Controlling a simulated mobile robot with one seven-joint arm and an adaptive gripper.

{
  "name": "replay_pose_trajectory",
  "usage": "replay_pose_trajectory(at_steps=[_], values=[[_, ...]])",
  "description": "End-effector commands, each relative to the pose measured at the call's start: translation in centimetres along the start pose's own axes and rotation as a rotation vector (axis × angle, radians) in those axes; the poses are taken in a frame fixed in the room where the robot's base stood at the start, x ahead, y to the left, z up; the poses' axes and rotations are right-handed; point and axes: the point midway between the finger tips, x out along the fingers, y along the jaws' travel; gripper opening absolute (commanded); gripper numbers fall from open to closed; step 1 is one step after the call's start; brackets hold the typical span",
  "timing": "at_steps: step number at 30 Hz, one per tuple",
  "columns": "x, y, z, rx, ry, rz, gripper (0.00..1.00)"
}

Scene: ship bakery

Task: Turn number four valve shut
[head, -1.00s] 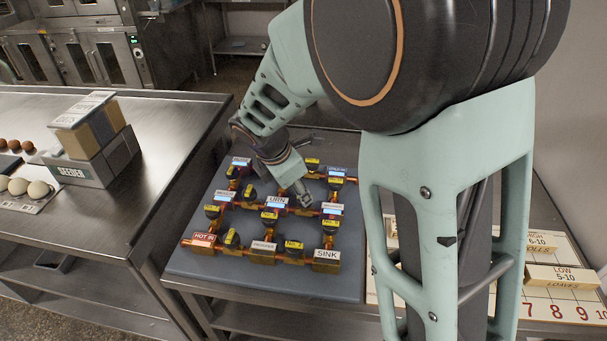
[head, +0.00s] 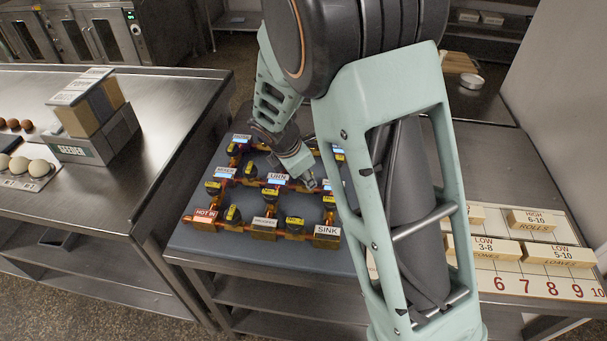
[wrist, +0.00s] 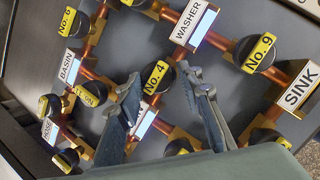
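The No. 4 valve (wrist: 157,75) has a dark round knob with a yellow number tag. In the wrist view it lies between and just beyond the two fingers of my gripper (wrist: 162,80). The fingers are apart and hold nothing; I cannot tell whether either touches the knob. In the head view my gripper (head: 308,182) hangs low over the grey valve board (head: 200,240), right of the URN label (head: 277,178). The matching knob (head: 269,195) appears below that label, its tag too small to read.
The No. 9 valve (wrist: 258,52), WASHER label (wrist: 193,24), BASIN label (wrist: 70,67) and SINK label (wrist: 301,86) stand close around on copper pipes. Right of the board lies a numbered chart (head: 530,285) with wooden blocks. A steel counter (head: 150,160) with boxes is left.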

Motion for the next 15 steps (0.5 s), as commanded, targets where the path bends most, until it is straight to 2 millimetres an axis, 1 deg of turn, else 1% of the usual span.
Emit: replay_pose_trajectory(at_steps=[1, 6, 7, 15], values=[[-0.01, 0.0, 0.0, 0.0, 0.0, 0.0, 0.26], [-0.01, -0.02, 0.0, 0.0, 0.0, -0.001, 0.07], [-0.01, -0.02, 0.0, 0.0, 0.0, -0.001, 0.06], [0.02, 0.03, -0.05, 0.029, -0.006, -0.012, 0.06]])
